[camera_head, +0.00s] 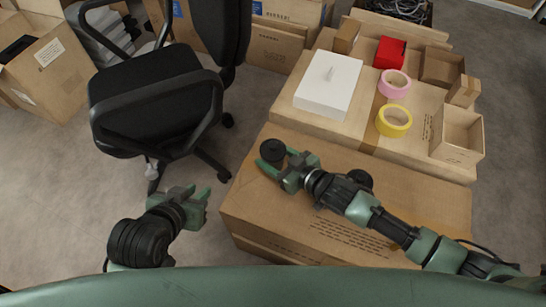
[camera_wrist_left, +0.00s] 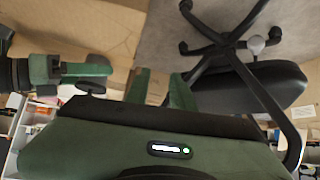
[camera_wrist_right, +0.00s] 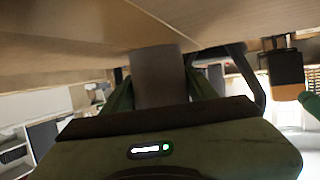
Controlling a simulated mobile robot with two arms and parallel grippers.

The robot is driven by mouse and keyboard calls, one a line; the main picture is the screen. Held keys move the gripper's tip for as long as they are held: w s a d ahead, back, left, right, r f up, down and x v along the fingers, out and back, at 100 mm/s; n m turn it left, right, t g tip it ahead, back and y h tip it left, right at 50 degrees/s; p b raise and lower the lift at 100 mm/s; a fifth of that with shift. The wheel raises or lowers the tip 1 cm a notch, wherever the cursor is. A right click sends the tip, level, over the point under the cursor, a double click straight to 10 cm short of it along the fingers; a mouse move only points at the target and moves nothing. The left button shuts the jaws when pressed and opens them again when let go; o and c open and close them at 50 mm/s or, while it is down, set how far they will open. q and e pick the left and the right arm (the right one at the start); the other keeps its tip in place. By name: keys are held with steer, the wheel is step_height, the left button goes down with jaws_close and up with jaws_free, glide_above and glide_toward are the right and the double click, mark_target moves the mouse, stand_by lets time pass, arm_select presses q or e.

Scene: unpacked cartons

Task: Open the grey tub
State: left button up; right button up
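The grey tub (camera_head: 272,150) is a small dark cylinder standing near the far left corner of the big closed carton. My right gripper (camera_head: 274,160) reaches it from the right, with one finger on each side. In the right wrist view the tub (camera_wrist_right: 160,75) fills the space between the fingers, with no clear gap. The contact itself is partly hidden. My left gripper (camera_head: 203,195) is left of the carton, above the floor, apart from the tub. In the left wrist view its fingers (camera_wrist_left: 161,85) are apart with nothing between them.
The big carton (camera_head: 330,215) has clear top around the tub. Behind it, another carton bears a white box (camera_head: 329,83), a pink tape roll (camera_head: 394,84), a yellow tape roll (camera_head: 393,121), a red box (camera_head: 389,52) and open small boxes. A black office chair (camera_head: 155,100) stands left.

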mark_target(273, 144)
steer(key=c, duration=0.7)
steer(key=shift+o, duration=0.2)
steer(key=shift+r, duration=0.1)
